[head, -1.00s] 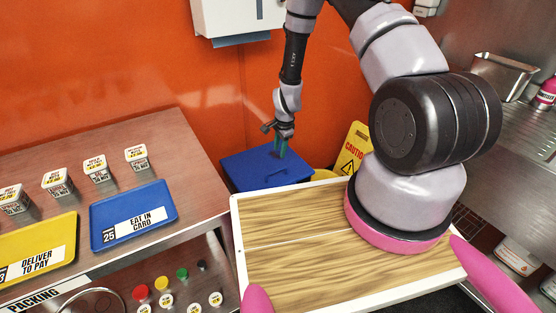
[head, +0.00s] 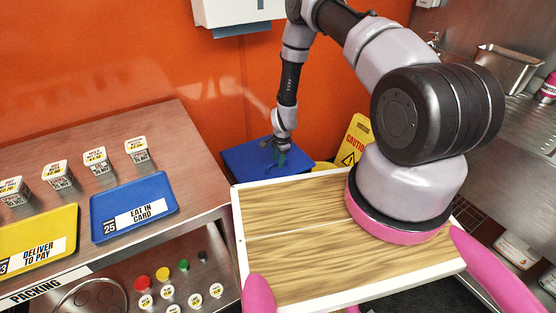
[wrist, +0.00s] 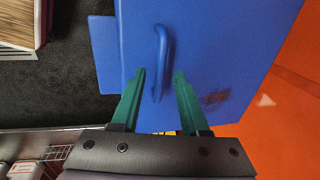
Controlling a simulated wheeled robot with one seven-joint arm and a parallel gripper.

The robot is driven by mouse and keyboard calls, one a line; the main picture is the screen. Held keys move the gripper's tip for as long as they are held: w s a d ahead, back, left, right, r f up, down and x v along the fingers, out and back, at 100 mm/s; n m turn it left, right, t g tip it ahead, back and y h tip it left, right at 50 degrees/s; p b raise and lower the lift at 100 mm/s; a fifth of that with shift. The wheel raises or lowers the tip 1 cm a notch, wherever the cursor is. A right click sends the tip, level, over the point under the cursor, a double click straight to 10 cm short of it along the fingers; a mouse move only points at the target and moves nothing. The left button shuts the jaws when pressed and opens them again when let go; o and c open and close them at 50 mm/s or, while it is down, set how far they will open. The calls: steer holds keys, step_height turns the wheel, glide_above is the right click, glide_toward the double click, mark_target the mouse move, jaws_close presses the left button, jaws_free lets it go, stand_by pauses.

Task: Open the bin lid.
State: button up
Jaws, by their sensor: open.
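The blue bin lid (head: 240,160) lies shut and flat by the orange wall, past the wooden board. In the wrist view the lid (wrist: 225,50) fills the middle, with a raised blue handle (wrist: 161,60) on it and a dark smudge on its right side. My gripper (head: 279,158) points down over the lid. In the wrist view the two green fingers of my gripper (wrist: 158,78) are open, one on each side of the handle's lower end. I cannot tell whether they touch it. The bin's body is mostly hidden.
A yellow caution sign (head: 354,140) stands right of the bin. A steel counter (head: 130,130) with a blue tray (head: 110,205) and several small tubs is on the left. A white dispenser (head: 236,12) hangs on the wall above. Dark floor (wrist: 60,85) shows beside the lid.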

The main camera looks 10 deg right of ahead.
jaws_close()
stand_by(1.4)
